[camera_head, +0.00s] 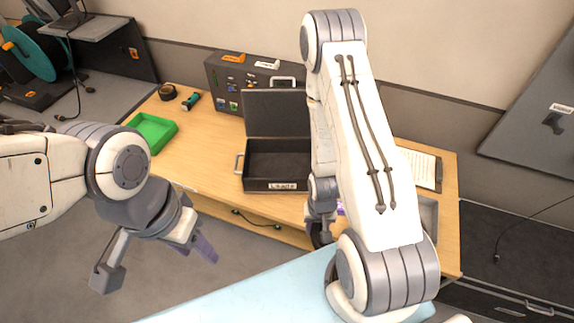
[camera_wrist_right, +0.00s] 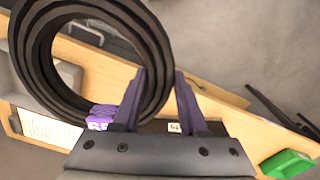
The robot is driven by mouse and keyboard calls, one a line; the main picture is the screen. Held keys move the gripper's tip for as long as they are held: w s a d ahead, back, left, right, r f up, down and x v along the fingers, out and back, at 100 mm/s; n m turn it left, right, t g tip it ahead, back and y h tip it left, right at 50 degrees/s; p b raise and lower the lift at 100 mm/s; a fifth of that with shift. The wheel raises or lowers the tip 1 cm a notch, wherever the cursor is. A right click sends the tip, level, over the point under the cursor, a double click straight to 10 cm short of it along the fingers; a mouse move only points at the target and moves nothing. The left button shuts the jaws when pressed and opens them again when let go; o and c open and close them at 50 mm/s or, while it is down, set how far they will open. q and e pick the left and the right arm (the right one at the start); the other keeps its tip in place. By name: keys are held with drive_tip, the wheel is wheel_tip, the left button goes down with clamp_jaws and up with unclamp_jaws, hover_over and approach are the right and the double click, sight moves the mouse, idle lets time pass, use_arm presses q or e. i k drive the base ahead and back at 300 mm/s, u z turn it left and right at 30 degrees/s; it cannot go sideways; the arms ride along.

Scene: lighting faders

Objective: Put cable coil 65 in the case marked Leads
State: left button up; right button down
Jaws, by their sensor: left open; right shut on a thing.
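The cable coil (camera_wrist_right: 40,62) is a thick black ring in the right wrist view, with a purple tag (camera_wrist_right: 101,111) whose white marking is only partly readable. My right gripper (camera_wrist_right: 158,98) is shut on the coil's lower right band, its purple fingers either side. In the head view my right arm hides most of this gripper and the coil. The open black case marked Leads (camera_head: 277,186) stands on the wooden desk, lid up, its visible interior empty. The held coil is to the right of the case and nearer the camera. My left gripper (camera_head: 157,262) is open and empty, left of the desk front.
A green tray (camera_head: 152,131), a tape roll (camera_head: 167,92) and a green-black tool (camera_head: 191,101) lie on the desk's left. A dark panel (camera_head: 226,85) stands behind the case. Paper (camera_head: 424,168) and a grey tray (camera_head: 428,214) lie on the right.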

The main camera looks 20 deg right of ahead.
sight(282, 170)
drive_tip(key=u, duration=0.05)
drive_tip(key=i, duration=1.4)
